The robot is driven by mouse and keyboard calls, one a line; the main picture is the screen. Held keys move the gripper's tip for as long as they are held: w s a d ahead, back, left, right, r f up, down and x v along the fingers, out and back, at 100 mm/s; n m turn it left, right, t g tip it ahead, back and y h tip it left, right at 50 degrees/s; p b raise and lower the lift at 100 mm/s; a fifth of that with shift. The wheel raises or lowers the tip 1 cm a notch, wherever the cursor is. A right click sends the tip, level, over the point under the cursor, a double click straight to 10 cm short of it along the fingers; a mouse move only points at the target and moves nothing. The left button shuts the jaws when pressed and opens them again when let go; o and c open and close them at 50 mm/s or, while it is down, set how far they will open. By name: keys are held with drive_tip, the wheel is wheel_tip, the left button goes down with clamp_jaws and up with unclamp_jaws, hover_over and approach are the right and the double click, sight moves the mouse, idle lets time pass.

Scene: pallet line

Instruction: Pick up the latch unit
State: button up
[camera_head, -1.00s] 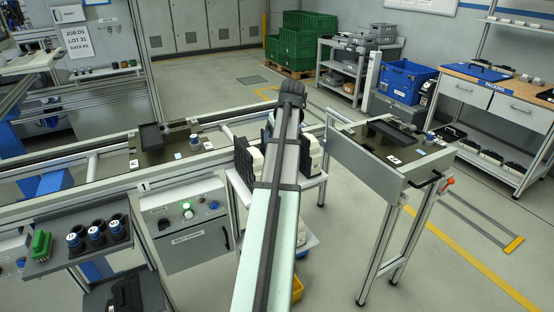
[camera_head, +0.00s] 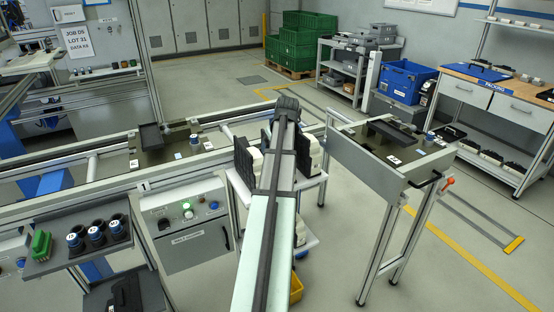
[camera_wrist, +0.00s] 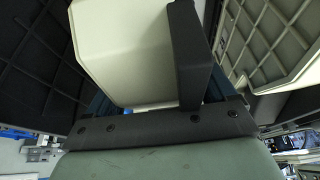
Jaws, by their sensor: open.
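Units with black ribbed and cream shells stand upright on a small stand; one (camera_head: 248,158) is left of my arm and another (camera_head: 308,155) right of it. No label tells which is the latch unit. My gripper's end is down among them, mostly hidden behind my arm in the head view. In the wrist view a dark finger-like part of my gripper (camera_wrist: 190,55) stands against a cream block (camera_wrist: 125,50). A black ribbed shell (camera_wrist: 40,60) is at left and a cream ribbed shell (camera_wrist: 265,45) at right. Whether the gripper touches any of them cannot be told.
The stand (camera_head: 322,182) has close-packed units. A metal bench (camera_head: 370,165) with trays is to the right. A conveyor frame (camera_head: 165,170) and control box (camera_head: 190,240) are to the left. Bare floor lies behind the stand.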

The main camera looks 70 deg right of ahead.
drive_tip(key=shift+c, duration=0.4)
drive_tip(key=c, duration=1.2)
drive_tip(key=shift+r, duration=0.1)
